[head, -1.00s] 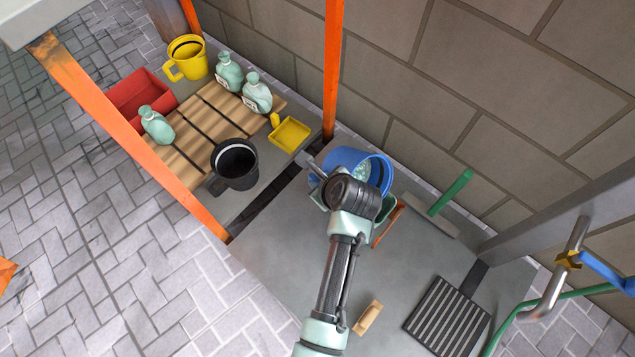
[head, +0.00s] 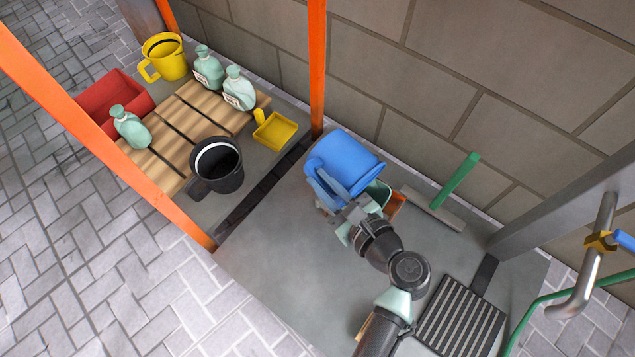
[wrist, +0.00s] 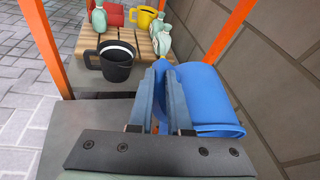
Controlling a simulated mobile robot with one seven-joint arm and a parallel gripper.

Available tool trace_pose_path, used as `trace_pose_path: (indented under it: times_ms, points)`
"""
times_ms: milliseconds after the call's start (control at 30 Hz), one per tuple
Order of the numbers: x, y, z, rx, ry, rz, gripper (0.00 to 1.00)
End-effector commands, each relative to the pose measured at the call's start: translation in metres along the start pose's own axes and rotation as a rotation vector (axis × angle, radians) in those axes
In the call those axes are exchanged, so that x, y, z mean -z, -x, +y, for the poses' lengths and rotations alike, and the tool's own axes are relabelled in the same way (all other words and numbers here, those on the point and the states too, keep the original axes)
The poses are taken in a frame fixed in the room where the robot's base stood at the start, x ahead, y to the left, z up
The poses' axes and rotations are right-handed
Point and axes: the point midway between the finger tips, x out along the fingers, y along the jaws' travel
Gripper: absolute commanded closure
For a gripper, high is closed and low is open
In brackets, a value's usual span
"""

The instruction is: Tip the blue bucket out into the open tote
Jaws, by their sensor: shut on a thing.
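The blue bucket (head: 348,160) is tipped well over at the back of the grey bench in the head view. Its mouth faces down and out of sight, so its contents are hidden. My gripper (head: 340,205) is shut on the bucket's blue handle. In the wrist view, my gripper (wrist: 165,85) has its fingers at the left side of the bucket (wrist: 205,95), whose rim points toward the camera. A green container (head: 379,194), perhaps the open tote, shows partly beneath and right of the bucket; its inside is hidden.
An orange-brown object (head: 396,204) and a green-handled tool (head: 455,180) lie to the right. A black mug (head: 218,165), a yellow tray (head: 274,130), bottles and a red bin (head: 104,98) are on the left surface. An orange post (head: 317,70) stands behind.

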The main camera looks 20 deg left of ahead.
Motion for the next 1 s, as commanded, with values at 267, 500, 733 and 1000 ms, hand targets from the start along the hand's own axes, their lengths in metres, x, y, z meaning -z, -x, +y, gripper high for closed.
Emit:
trace_pose_path:
  times_ms: [267,500,733,1000]
  points:
    - [0.005,0.013,-0.001,0.027,-0.024,-0.167,1.00]
    - [0.003,0.021,-0.003,0.040,-0.038,-0.260,1.00]
    - [0.001,0.024,-0.003,0.044,-0.040,-0.286,1.00]
    - [0.000,0.024,-0.003,0.044,-0.040,-0.285,1.00]
